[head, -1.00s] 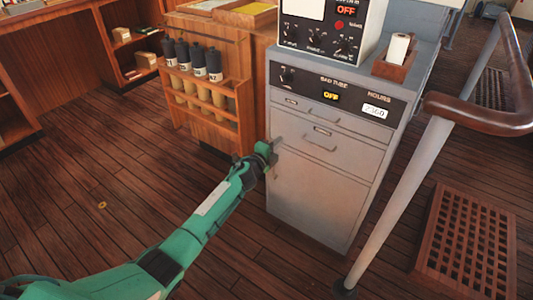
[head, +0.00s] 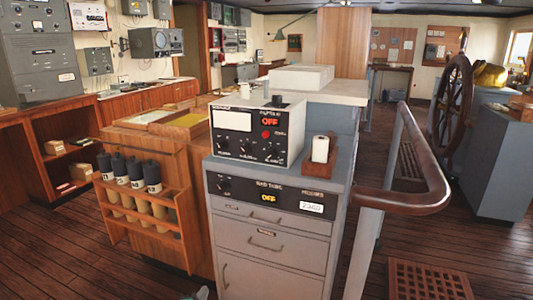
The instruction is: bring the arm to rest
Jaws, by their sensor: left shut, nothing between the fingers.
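Only a small grey tip of my left gripper (head: 197,293) shows, at the bottom edge of the head view. It is shut and empty, in front of the lower left part of the grey cabinet (head: 270,268). The rest of my left arm is out of the picture. My right gripper is not in view.
A handrail (head: 405,195) with a grey post stands right of the cabinet. A wooden rack (head: 150,213) of dark-capped tubes is on the left. A wooden grating (head: 428,280) lies on the floor at right. A ship's wheel (head: 452,95) stands further back.

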